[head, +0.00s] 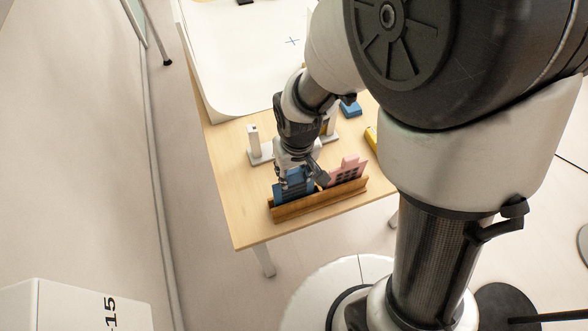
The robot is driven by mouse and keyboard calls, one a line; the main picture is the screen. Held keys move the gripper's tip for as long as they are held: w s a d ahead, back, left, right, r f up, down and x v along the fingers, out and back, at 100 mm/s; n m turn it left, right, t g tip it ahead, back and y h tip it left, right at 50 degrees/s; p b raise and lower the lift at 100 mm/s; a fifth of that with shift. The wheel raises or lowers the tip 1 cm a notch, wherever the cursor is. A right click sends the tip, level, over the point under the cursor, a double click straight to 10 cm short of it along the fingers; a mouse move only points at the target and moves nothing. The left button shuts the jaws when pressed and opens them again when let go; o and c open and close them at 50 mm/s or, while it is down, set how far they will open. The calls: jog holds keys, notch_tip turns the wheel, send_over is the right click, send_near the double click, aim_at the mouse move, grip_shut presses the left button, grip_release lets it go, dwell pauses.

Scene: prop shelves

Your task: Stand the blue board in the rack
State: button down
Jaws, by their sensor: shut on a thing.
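The blue board (293,190) is upright at the left part of the wooden rack (318,201), with its lower edge behind the rack's front wall. I cannot tell whether it rests on the rack's bottom. My gripper (297,177) is above the rack and shut on the blue board's upper part. The gripper hides some of the board. A pink board (346,172) with small holes stands in the right part of the same rack, just right of my gripper.
A grey stand with upright posts (254,143) is behind the rack. A blue block (350,109) and a yellow thing (371,138) lie further back right. A white curved sheet (235,60) covers the table's far end. Bare wood (235,200) is free at left.

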jog(key=shift+f+b, duration=0.75)
jog(key=shift+f, duration=0.35)
jog(key=c, duration=1)
grip_release()
jog(key=shift+s+d+r, duration=0.1)
jog(key=shift+s+r, duration=0.15)
jog(key=shift+r, duration=1.75)
jog(key=shift+s+d+r, duration=0.1)
jog(key=shift+s+r, duration=0.1)
jog(key=shift+r, duration=1.85)
jog(key=shift+s+r, duration=0.25)
jog(key=shift+r, duration=1.75)
